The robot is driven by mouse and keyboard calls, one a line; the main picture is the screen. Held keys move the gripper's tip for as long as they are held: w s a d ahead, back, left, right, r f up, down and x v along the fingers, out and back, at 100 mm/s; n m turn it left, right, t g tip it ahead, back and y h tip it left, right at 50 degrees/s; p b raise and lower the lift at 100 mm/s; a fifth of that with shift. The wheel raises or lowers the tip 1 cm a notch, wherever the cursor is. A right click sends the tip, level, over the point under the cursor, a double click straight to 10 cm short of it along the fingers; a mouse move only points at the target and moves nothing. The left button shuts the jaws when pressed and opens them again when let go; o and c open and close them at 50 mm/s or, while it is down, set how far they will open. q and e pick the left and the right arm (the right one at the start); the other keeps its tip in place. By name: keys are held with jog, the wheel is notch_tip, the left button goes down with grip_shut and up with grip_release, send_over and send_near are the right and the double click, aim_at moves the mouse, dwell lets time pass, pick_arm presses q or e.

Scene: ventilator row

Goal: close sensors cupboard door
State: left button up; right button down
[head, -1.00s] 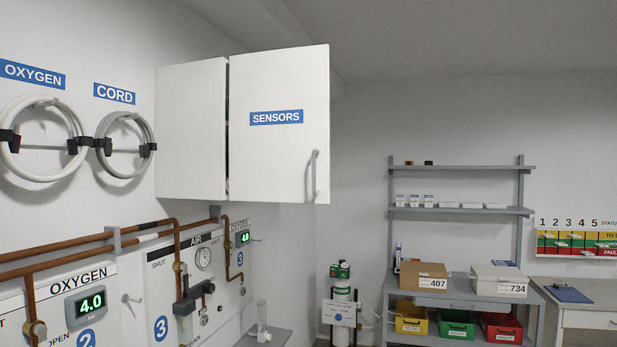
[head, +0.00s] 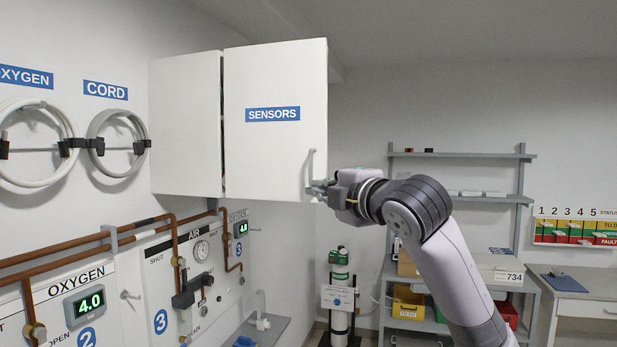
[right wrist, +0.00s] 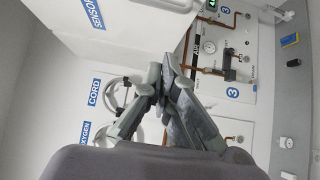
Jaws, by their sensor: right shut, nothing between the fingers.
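The sensors cupboard door (head: 275,85) is a white panel with a blue SENSORS label and stands swung out from the white cupboard (head: 186,120). A dark gap shows along the edge between them. Its grey bar handle (head: 309,168) is near the lower right corner. My right gripper (head: 316,188) is shut and empty at the lower end of the handle; I cannot tell whether it touches. In the right wrist view the fingertips (right wrist: 164,88) meet below the door (right wrist: 125,40), whose label shows at the top. My left gripper is not in view.
Oxygen and cord hoops hang on the left wall. Copper pipes (head: 105,237) and a gas panel (head: 165,265) lie below the cupboard. A green-topped cylinder (head: 340,280) stands at the back. My right arm partly covers the rear shelf (head: 460,154) and its bins.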

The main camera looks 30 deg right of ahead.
aim_at(309, 181)
jog(key=w+d+p, duration=0.1)
jog(key=w+p, duration=0.1)
jog(key=w, duration=0.1)
jog(key=w+d+p, duration=0.1)
jog(key=w+p, duration=0.1)
jog(key=w, duration=0.1)
jog(key=w+d+p, duration=0.1)
jog(key=w, duration=0.3)
jog(key=shift+w+d+p, duration=0.1)
jog(key=shift+d+p, duration=0.1)
jog(key=shift+p, duration=0.2)
jog(key=shift+a, duration=0.1)
